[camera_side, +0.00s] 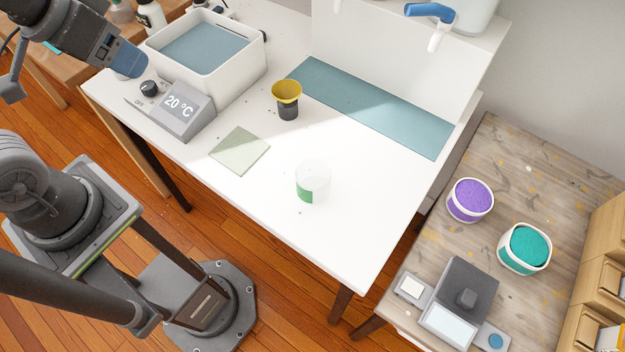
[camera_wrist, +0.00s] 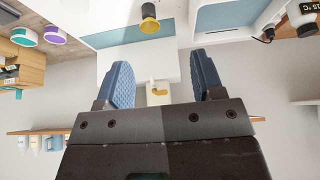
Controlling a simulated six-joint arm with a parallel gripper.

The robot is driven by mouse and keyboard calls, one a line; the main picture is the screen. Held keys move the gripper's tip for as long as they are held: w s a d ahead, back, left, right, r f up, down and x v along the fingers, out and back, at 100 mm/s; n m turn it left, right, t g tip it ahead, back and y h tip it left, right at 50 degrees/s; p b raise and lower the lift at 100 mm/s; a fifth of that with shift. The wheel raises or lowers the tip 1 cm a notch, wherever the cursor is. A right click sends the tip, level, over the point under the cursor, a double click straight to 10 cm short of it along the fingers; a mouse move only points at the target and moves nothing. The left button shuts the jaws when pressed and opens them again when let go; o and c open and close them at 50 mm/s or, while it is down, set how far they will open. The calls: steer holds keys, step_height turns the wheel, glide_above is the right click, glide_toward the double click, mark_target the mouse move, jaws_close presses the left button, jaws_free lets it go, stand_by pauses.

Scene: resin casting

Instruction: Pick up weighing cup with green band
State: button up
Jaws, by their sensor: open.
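The weighing cup with the green band (camera_side: 313,174) stands upright on the white table (camera_side: 345,235), right of the pale glass plate, in the side view. It is whitish and translucent, with a green patch low on its side. I cannot make it out in the wrist view. My gripper (camera_side: 128,63) is at the upper left of the side view, near the water bath and well away from the cup. In the wrist view my gripper (camera_wrist: 165,83) has its two blue fingers spread apart, with nothing held between them.
A white water bath (camera_side: 232,82) with a 20 °C display stands at the table's back left. A dark cup with a yellow funnel-like top (camera_side: 287,91) and a glass plate (camera_side: 240,150) stand nearer the cup. Purple (camera_side: 470,200) and teal (camera_side: 526,247) tubs and a scale (camera_side: 466,292) occupy the side bench.

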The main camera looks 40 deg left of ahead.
mark_target(297, 169)
steer(key=o, duration=0.7)
steer(key=w+d+f+n+g+h, duration=0.2)
steer(key=d+f+n+g+h, duration=0.5)
steer(key=d+f+g+h, duration=0.45)
steer(key=w+f+n+t+h, duration=0.1)
steer(key=w+f+n+t, duration=0.1)
steer(key=f+n+t, duration=0.2)
steer(key=w+a+f+n+t+h, duration=0.1)
steer(key=w+f+n+t+h, duration=0.1)
steer(key=f+n+t, duration=0.2)
steer(key=w+a+f+n+t+h, duration=0.1)
steer(key=w+f+n+t+h, duration=0.1)
steer(key=f+n+t, duration=0.2)
step_height(297, 169, down, 2)
steer(key=shift+f+n+h, duration=0.15)
steer(key=shift+n+h, duration=0.1)
steer(key=shift+n, duration=1.25)
steer(key=x, duration=0.7)
steer(key=shift+w+d, duration=0.1)
steer(key=shift+d, duration=0.3)
steer(key=shift+w+x, duration=0.1)
steer(key=shift+x, duration=1.35)
steer(key=shift+w+x, duration=0.15)
steer(key=shift+x, duration=1.3)
